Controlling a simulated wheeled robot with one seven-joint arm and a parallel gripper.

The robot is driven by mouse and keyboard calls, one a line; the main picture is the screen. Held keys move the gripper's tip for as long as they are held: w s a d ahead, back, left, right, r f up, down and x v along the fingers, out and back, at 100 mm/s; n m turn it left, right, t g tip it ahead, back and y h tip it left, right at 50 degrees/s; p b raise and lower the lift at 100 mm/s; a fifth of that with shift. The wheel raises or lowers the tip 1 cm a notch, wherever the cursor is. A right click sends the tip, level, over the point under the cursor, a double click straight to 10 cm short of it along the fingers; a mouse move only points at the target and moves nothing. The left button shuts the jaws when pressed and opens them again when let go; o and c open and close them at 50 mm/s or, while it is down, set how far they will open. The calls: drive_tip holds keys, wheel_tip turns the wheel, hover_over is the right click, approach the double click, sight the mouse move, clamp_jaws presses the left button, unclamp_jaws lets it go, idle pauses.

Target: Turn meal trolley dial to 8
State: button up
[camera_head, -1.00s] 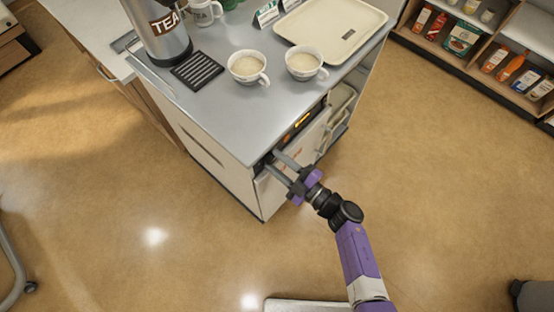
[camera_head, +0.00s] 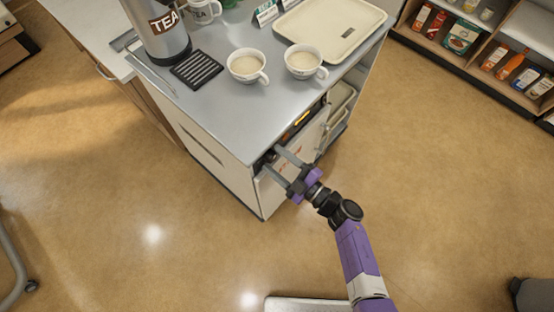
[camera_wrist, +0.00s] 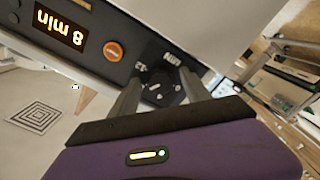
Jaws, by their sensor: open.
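The meal trolley (camera_head: 215,115) stands in the middle of the head view, with a dark control panel (camera_head: 302,120) along the top of its front. In the wrist view the black dial (camera_wrist: 163,90) sits on this panel, with white marks around it that I cannot read fully. A lit display (camera_wrist: 62,27) appears upside down and reads "8 min". My gripper (camera_head: 272,159) is at the left end of the panel. In the wrist view my gripper (camera_wrist: 160,84) is open, its fingers on either side of the dial. I cannot tell whether they touch it.
An orange round button (camera_wrist: 112,51) lies between display and dial. On the trolley top stand a tea urn (camera_head: 160,30), two filled cups (camera_head: 246,67) (camera_head: 304,63), a black grille (camera_head: 197,70) and a cream tray (camera_head: 335,30).

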drive_tip(key=v, duration=0.8)
idle(0.4)
drive_tip(key=shift+w, duration=0.15)
drive_tip(key=w+d+r+m+t+h, duration=0.2)
drive_tip(key=w+d+r+t, duration=0.1)
drive_tip(key=w+r, duration=0.1)
drive_tip(key=s+d+r+m+t+h+b, duration=0.1)
drive_tip(key=s+d+r+m+t+h, duration=0.4)
drive_tip(key=d+r+m, duration=0.15)
drive_tip(key=s+d+r+m+g+h+b, duration=0.1)
drive_tip(key=s+d+r+m+h, duration=0.1)
drive_tip(key=s, duration=0.6)
drive_tip(key=s+d+r+m+g+h+b, duration=0.1)
drive_tip(key=s+r+m, duration=0.3)
drive_tip(key=s, duration=0.5)
drive_tip(key=s+d+r+m+g+h, duration=0.2)
drive_tip(key=s+d+r+m+h, duration=0.1)
drive_tip(key=s, duration=0.6)
drive_tip(key=shift+d+m+h+b, duration=0.25)
drive_tip(key=shift+m+h+b, duration=0.25)
drive_tip(key=shift+m, duration=0.45)
